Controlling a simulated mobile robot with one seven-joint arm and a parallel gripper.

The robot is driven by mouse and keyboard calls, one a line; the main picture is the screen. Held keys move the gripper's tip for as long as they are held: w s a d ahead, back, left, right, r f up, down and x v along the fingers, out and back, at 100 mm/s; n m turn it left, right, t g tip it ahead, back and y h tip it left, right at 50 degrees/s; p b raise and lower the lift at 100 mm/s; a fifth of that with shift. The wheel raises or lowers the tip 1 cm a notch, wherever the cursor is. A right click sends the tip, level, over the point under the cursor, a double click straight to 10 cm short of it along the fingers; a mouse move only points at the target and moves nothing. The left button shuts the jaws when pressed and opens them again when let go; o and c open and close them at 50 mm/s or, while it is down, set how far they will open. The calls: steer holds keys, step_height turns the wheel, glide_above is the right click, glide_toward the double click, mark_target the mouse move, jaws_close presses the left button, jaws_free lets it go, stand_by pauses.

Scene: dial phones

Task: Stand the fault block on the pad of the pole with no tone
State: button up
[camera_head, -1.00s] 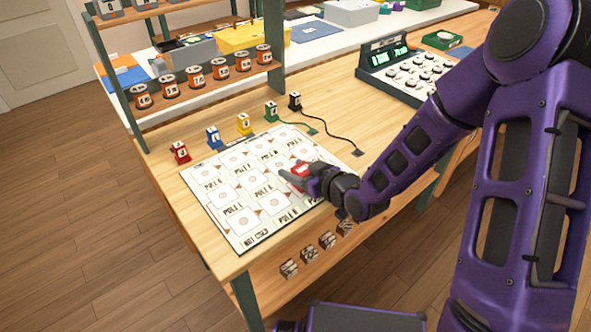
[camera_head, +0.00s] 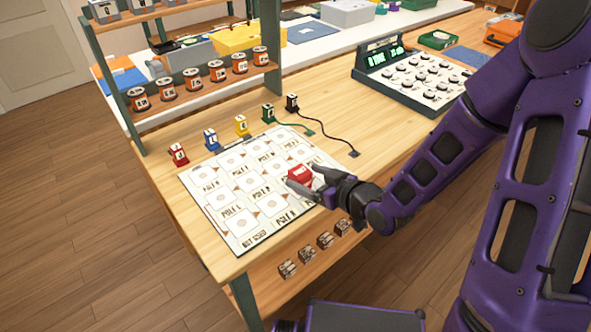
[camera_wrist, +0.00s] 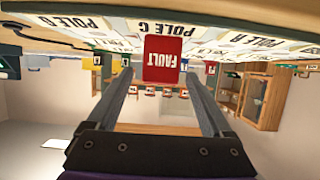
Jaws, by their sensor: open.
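The red fault block (camera_head: 299,174) stands on the white board (camera_head: 214,213) of pole pads, toward its right side. In the wrist view the fault block (camera_wrist: 163,58) shows its FAULT label, with a POLE C or POLE G print close by; I cannot read the letter surely. My gripper (camera_head: 306,184) is open, fingers pointing at the block from the near right. In the wrist view the fingertips (camera_wrist: 158,75) lie on either side of the block's line, with gaps; the block looks free of them. The block's exact pad is partly hidden by my gripper.
Red, blue, yellow, green and black plugs (camera_head: 241,125) line the board's far edge; green and black cords run right. A dial console (camera_head: 410,78) with a lit green display stands at the back right. A spool rack (camera_head: 200,78) stands at the back left. Small blocks sit on a lower shelf (camera_head: 307,254).

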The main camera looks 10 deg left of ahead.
mark_target(303, 174)
steer(key=p+v, duration=0.1)
steer(key=v, duration=0.1)
steer(key=p+v, duration=0.2)
steer(key=shift+w+a+r, duration=0.1)
steer(key=shift+w+r, duration=0.05)
steer(key=shift+r, duration=0.15)
steer(key=p+v, duration=0.1)
steer(key=p, duration=0.3)
steer(key=shift+d, duration=0.25)
steer(key=shift+s+d+p, duration=0.2)
steer(key=shift+s+p, duration=0.25)
steer(key=shift+p, duration=0.5)
steer(key=shift+d+f, duration=0.1)
